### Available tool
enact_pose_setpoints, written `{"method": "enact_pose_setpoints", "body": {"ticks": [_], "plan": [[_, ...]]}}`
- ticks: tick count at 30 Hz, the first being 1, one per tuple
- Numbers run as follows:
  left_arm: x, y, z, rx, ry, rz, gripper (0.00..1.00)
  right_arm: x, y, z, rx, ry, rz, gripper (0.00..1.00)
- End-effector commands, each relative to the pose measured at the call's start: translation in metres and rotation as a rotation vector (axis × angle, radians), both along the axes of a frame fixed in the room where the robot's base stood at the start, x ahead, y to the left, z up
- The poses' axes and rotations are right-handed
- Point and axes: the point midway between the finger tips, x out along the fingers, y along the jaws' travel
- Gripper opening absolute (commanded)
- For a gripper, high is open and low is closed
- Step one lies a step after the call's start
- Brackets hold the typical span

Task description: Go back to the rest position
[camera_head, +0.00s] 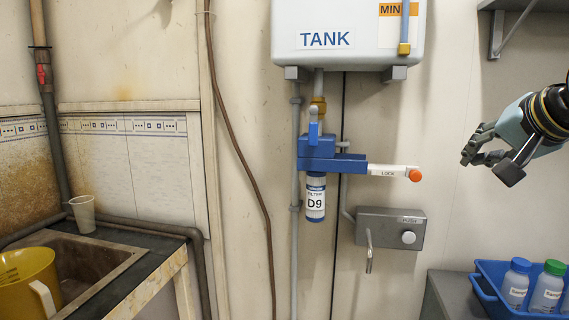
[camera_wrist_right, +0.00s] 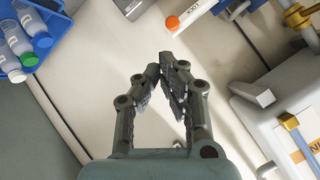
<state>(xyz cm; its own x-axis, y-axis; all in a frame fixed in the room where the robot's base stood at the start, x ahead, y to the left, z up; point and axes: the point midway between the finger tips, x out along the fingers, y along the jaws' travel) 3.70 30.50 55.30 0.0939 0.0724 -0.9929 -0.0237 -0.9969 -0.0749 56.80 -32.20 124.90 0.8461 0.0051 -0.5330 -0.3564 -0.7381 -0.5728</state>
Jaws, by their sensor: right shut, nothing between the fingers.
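My right gripper (camera_head: 482,150) is in the upper right of the head view, in front of the pale wall. It is to the right of the lock lever (camera_head: 390,170) with its orange tip and apart from it. In the right wrist view my right gripper (camera_wrist_right: 160,70) has its fingertips together, with nothing between them. The wall, the lock lever (camera_wrist_right: 192,14) and the tank (camera_wrist_right: 280,125) show beyond the fingers there. My left gripper is in neither view.
A blue crate (camera_head: 485,292) with several bottles stands below my right gripper. A sink (camera_head: 85,270) with a yellow jug (camera_head: 28,285) and a white cup (camera_head: 83,212) is at left.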

Motion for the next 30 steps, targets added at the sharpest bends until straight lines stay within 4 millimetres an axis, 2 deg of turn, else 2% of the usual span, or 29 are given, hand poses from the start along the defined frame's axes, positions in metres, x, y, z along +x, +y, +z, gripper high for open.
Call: {"method": "enact_pose_setpoints", "body": {"ticks": [1,3,5,6,9,15,23,24,30], "plan": [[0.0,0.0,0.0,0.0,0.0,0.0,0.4,-0.022,0.01,-0.043,-0.059,0.069,0.043,0.0],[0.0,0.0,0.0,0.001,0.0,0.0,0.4,-0.054,0.019,-0.092,-0.15,0.152,0.107,0.0],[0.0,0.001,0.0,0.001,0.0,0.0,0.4,-0.085,0.027,-0.13,-0.223,0.225,0.167,0.0],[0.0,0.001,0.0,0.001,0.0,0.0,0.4,-0.108,0.031,-0.152,-0.269,0.272,0.207,0.0],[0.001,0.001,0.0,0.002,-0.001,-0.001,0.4,-0.159,0.039,-0.194,-0.361,0.371,0.301,0.0],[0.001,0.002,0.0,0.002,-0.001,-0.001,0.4,-0.241,0.047,-0.242,-0.479,0.52,0.449,0.0],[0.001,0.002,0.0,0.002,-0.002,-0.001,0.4,-0.333,0.052,-0.271,-0.577,0.675,0.617,0.0],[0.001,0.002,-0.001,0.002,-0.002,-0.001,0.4,-0.338,0.051,-0.279,-0.585,0.691,0.633,0.0],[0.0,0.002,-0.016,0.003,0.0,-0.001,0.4,-0.322,0.045,-0.358,-0.573,0.713,0.628,0.0]]}}
